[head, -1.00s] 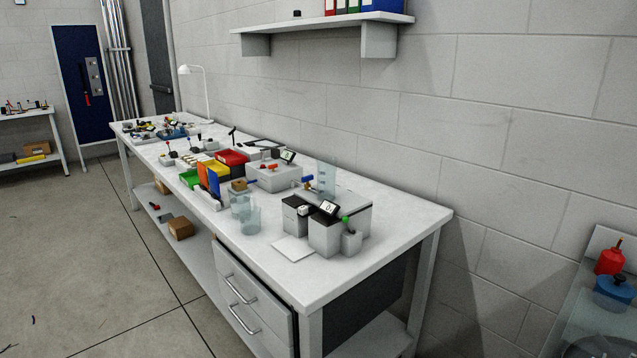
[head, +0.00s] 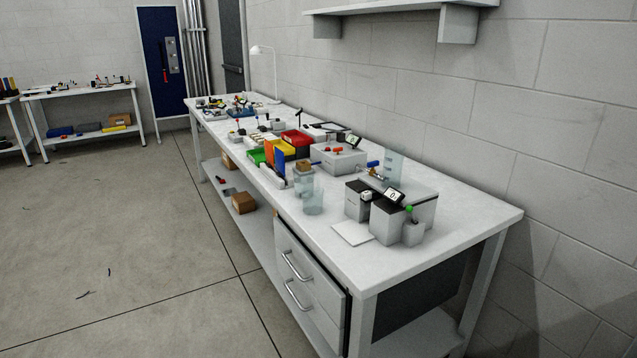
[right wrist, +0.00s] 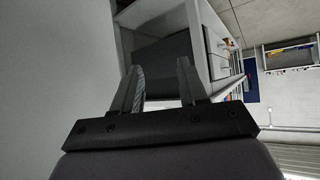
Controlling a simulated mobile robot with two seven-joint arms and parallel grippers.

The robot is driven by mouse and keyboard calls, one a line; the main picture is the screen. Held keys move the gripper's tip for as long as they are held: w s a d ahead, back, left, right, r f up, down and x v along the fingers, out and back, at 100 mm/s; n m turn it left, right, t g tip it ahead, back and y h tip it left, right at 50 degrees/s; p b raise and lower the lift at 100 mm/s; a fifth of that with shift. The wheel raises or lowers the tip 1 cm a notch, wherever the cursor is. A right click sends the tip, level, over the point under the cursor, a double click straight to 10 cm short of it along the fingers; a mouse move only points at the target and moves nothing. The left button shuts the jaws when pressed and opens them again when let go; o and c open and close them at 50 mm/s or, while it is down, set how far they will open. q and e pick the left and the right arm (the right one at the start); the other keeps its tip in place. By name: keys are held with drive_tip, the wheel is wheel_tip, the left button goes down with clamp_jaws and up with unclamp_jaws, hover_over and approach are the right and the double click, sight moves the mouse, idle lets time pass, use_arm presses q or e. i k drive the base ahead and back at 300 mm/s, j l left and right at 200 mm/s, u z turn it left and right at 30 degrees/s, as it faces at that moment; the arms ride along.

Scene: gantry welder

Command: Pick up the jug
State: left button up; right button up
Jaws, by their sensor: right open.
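No thing is clearly a jug. A clear beaker-like vessel (head: 313,194) stands upright on the near half of the long white bench (head: 480,214), and a similar clear vessel (head: 303,181) with a brown top stands just behind it. A tall clear cylinder (head: 393,166) stands farther right, behind the grey boxes; I cannot tell which of these is the jug. My right gripper (right wrist: 161,82) shows in the right wrist view, its fingers apart with nothing between them. The bench's end shows beyond it. Neither gripper shows in the head view.
Grey boxes (head: 387,211) with a small display stand near the bench's right end. Red, yellow and green bins (head: 297,141) stand farther back. Drawers with handles (head: 309,285) are under the front edge. A shelf (head: 400,12) hangs on the wall. The floor (head: 130,240) at left is open.

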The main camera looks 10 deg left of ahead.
sight(304, 177)
drive_tip(key=z, duration=0.5)
drive_tip(key=j+z, duration=0.65)
drive_tip(key=z, duration=0.15)
drive_tip(key=j+z, duration=0.2)
drive_tip(key=j, duration=0.2)
drive_tip(key=k+j+z, duration=0.25)
drive_tip(key=j+z, duration=0.1)
drive_tip(key=j, duration=0.35)
drive_tip(key=k+j+z, duration=0.1)
drive_tip(key=j, duration=0.3)
drive_tip(key=k+j, duration=0.15)
drive_tip(key=j, duration=0.2)
drive_tip(key=k+j, duration=0.15)
drive_tip(key=j, duration=0.25)
drive_tip(key=k+j, duration=0.2)
drive_tip(key=j, duration=0.15)
drive_tip(key=k+j, duration=0.15)
drive_tip(key=j, duration=0.2)
drive_tip(key=j+z, duration=0.05)
